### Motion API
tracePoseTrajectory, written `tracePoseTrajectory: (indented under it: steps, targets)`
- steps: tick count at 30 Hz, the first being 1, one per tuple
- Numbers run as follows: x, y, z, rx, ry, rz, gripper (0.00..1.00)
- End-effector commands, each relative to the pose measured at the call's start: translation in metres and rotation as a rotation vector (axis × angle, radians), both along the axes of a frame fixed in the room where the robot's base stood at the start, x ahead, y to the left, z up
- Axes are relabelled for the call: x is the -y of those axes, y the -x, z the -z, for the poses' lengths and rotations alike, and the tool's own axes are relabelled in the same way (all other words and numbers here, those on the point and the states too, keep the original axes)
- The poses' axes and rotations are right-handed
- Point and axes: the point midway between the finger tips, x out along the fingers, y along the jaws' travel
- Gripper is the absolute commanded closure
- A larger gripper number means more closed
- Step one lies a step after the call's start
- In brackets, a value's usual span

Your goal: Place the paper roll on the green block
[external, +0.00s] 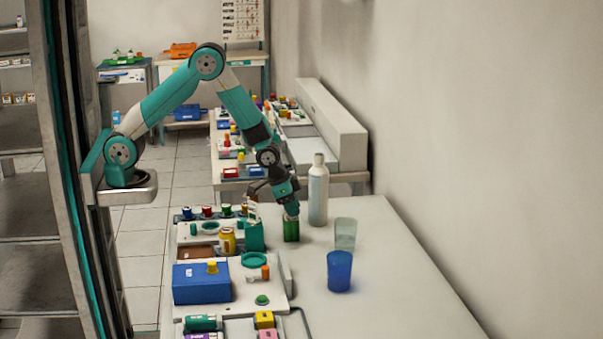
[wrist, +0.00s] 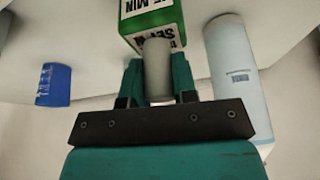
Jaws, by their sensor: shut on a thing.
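The paper roll (wrist: 157,68) is a pale grey-white cylinder in the wrist view. My gripper (wrist: 157,80) is shut on it, with one teal finger on each side. The green block (wrist: 152,18), with white panels and dark lettering, shows just beyond the roll, whose end overlaps its edge in that view. In the external view the green block (external: 291,231) stands on the white table, and my gripper (external: 291,214) points down right over its top. The roll is hidden or too small to make out there. I cannot tell whether roll and block touch.
A white bottle (external: 318,190) stands close behind the block at right. A clear cup (external: 345,235) and a blue cup (external: 339,271) stand to the right. A crowded tray with a blue box (external: 201,284) and a yellow jar (external: 227,241) fills the left. The table's front right is clear.

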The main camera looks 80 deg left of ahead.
Motion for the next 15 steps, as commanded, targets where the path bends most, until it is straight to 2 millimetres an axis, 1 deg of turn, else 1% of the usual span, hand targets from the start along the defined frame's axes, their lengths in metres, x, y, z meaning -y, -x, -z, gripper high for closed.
tracePoseTrajectory:
  steps: [4, 5, 6, 7, 8, 15]
  targets:
    - [0.0000, 0.0000, 0.0048, 0.000, 0.000, 0.000, 0.96]
    - [0.0000, -0.0001, 0.0032, 0.000, 0.000, 0.000, 0.67]
    - [0.0000, -0.0001, 0.0029, 0.000, 0.000, 0.000, 0.58]
    - [0.0000, 0.0000, 0.0029, 0.000, 0.000, 0.000, 0.51]
    - [0.0000, -0.0001, 0.0029, 0.000, 0.000, 0.000, 0.48]
    - [0.0000, -0.0001, 0.0021, 0.000, 0.000, 0.000, 0.48]
